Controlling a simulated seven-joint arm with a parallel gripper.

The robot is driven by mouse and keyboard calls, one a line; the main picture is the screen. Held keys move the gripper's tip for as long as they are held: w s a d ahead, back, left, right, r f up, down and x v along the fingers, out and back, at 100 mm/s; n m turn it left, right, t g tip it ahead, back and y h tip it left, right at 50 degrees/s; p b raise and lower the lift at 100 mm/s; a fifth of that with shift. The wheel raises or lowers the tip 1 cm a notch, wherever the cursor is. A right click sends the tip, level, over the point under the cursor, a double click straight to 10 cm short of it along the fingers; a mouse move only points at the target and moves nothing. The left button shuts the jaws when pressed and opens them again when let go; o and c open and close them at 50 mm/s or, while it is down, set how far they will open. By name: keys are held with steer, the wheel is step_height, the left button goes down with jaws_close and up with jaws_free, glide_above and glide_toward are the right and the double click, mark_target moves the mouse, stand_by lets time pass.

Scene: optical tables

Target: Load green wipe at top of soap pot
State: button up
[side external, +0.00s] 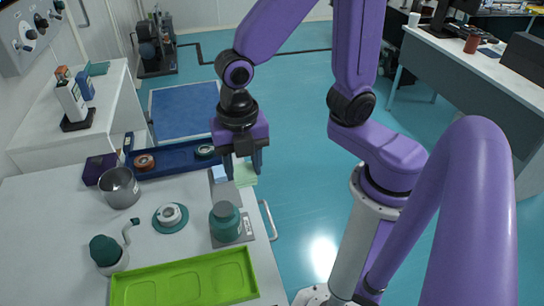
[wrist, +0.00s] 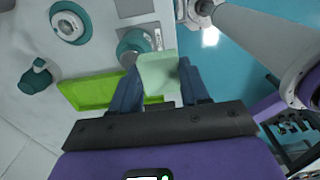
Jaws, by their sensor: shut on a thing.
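The pale green wipe (side external: 246,174) is held between the two fingers of my gripper (side external: 243,166), above the right edge of the white table. In the wrist view the wipe (wrist: 160,76) spans the gap between the dark blue fingers of my gripper (wrist: 159,66). A teal lidded pot (side external: 225,222), which I take for the soap pot, stands upright on a grey plate in front of my gripper. In the wrist view this pot (wrist: 132,42) lies just beyond the wipe, which hides part of it.
A bright green tray (side external: 185,282) lies at the table front. A white-and-teal round piece (side external: 170,216), a teal spouted bottle (side external: 108,254) and a metal cup (side external: 120,187) stand left. A dark blue tray (side external: 175,158) lies behind. A small light-blue block (side external: 219,173) sits near my gripper.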

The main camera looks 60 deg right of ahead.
glide_toward(223, 206)
steer(key=shift+f, duration=2.85)
steer(key=shift+f, duration=0.9)
steer(key=shift+r, duration=3.5)
